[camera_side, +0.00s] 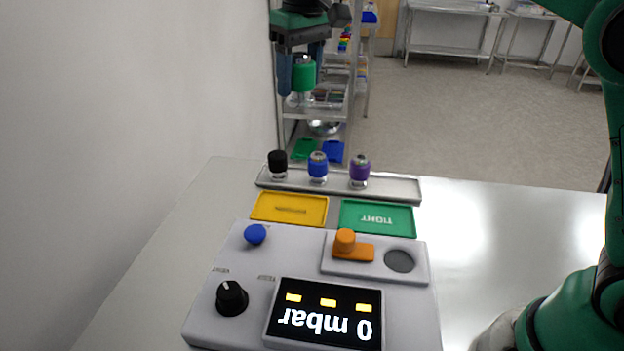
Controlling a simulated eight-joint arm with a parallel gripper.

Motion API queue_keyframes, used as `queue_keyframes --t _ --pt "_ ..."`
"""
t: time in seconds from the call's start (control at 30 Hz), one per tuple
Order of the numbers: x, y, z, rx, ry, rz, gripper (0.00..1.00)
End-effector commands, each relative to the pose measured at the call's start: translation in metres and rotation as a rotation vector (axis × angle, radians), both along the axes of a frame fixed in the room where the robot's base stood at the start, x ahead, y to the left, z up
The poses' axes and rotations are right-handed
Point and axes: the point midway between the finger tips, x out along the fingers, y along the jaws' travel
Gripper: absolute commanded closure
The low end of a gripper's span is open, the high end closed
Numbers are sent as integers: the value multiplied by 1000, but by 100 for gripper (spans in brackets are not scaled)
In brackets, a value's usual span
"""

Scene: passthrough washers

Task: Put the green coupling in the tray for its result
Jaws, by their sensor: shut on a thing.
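The green coupling (303,75) is held upright in my gripper (303,72), which is shut on it, high at the top of the view. Its pale lower end shows below the green body. It hangs clear of everything, above the level of the bench. The yellow tray (262,210) lies flat on the bench behind the test device; its lettering is too faint to read. The green tray (350,222) lies to its right and reads "TIGHT", upside down in this view. Both trays are empty.
A metal rack (400,187) behind the trays holds a black coupling (277,161), a blue coupling (318,164) and a purple coupling (360,168). The test device (205,318) has an orange lever (352,247), a round dark recess (399,261), knobs and a display (325,338) reading "0 mbar". The bench's right side is clear.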

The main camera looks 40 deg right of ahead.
Motion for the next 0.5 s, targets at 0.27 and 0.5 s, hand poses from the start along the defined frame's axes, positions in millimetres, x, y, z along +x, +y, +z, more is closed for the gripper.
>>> queue_keyframes --t 0.27,0.5 --pt "29 9 -21 0 0 31 100" --pt "30 10 -54 1 0 33 100"
